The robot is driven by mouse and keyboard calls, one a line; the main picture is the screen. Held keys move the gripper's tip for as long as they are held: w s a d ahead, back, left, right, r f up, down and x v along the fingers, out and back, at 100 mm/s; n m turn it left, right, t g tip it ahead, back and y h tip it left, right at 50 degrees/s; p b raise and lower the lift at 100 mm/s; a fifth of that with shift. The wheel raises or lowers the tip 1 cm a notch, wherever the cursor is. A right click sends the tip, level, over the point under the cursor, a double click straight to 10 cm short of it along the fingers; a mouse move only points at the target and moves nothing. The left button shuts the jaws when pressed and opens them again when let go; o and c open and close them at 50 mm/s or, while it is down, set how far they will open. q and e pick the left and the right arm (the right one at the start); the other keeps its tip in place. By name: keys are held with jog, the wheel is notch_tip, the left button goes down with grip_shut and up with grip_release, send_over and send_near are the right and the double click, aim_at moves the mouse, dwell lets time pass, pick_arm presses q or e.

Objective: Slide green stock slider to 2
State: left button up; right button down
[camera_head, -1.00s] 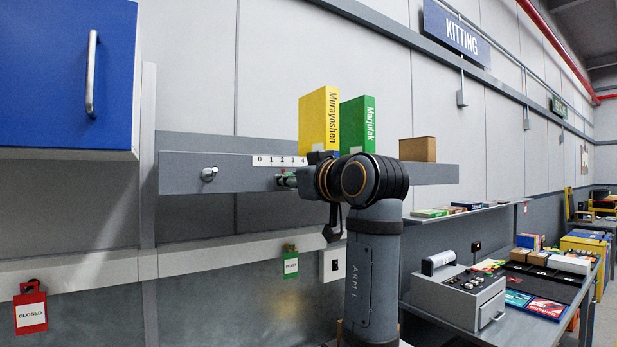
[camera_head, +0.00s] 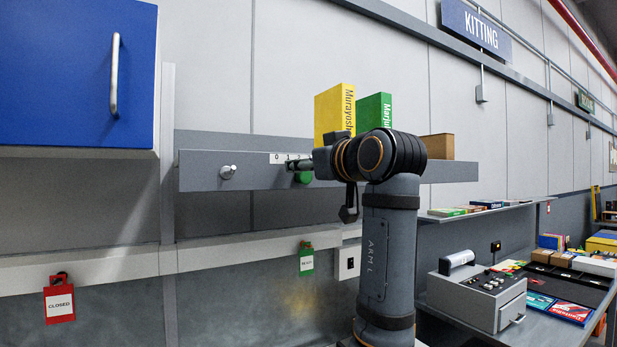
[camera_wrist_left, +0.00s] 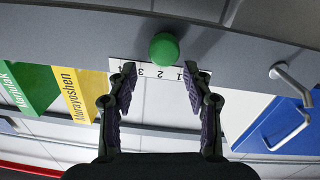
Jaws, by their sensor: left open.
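The green slider knob (camera_head: 303,177) sits on the front face of the grey shelf rail (camera_head: 207,172). It also shows in the left wrist view (camera_wrist_left: 163,48), beside the white scale strip (camera_wrist_left: 147,70), near the marks 1 and 2. The exact mark is hard to tell at this angle. My left gripper (camera_wrist_left: 160,75) is open, with one finger on each side of the knob's line. The knob shows just past the fingertips, with no clear contact. In the head view the left gripper (camera_head: 299,164) partly covers the scale strip (camera_head: 277,158). My right gripper is out of view.
Yellow (camera_head: 330,112) and green (camera_head: 374,110) boxes and a brown box (camera_head: 438,146) stand on the shelf. A silver peg (camera_head: 228,172) sticks out at left. A blue cabinet (camera_head: 60,75) hangs at far left. A grey control box (camera_head: 477,299) stands on the right bench.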

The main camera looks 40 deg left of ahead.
pick_arm(q)
notch_tip(320, 180, up, 7)
jog(key=shift+r, duration=0.2)
jog(key=shift+s, duration=0.1)
dwell(0.4)
